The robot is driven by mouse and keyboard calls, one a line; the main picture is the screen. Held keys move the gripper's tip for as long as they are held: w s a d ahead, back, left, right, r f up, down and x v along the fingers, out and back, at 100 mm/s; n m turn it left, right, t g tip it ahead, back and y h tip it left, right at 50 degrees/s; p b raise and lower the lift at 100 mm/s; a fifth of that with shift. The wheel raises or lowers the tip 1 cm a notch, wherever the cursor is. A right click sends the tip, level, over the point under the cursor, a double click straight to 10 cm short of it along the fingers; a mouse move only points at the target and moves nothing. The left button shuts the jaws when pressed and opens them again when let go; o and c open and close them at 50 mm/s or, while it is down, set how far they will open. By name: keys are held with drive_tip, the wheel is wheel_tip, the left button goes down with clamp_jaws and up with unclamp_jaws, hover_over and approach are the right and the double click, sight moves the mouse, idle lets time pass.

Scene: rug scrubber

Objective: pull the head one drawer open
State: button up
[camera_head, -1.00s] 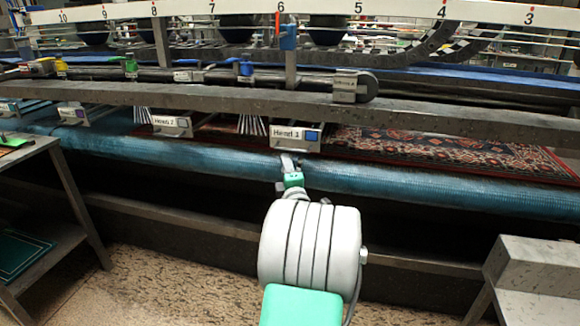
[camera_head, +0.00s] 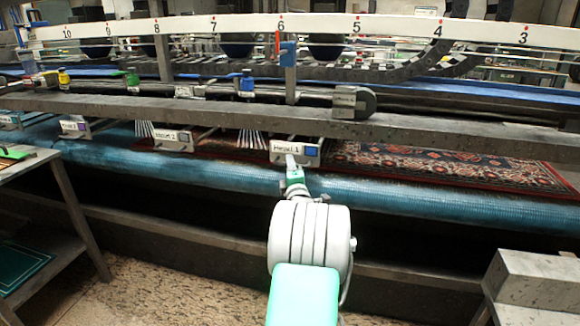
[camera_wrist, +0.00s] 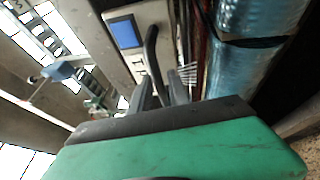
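The Head 1 drawer (camera_head: 297,151) has a pale front with a "Head 1" label and a blue square. It sits under the long grey beam, above the blue roller. Its front, with the blue square and a dark bar handle (camera_wrist: 151,48), fills the upper middle of the wrist view. My gripper (camera_head: 291,162) is just in front of the drawer in the head view. In the wrist view my gripper (camera_wrist: 161,92) has its two fingers apart, with the lower end of the handle between them. Whether the fingers touch the handle is hard to tell.
The blue roller (camera_head: 420,195) runs across just below the drawers. The grey beam (camera_head: 430,128) runs above them. The Head 2 drawer (camera_head: 172,140) is to the left. A patterned rug (camera_head: 440,168) lies behind. A workbench (camera_head: 60,190) stands left, a grey block (camera_head: 535,275) right.

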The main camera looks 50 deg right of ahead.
clamp_jaws()
drive_tip(key=shift+a, duration=0.15)
idle(0.9)
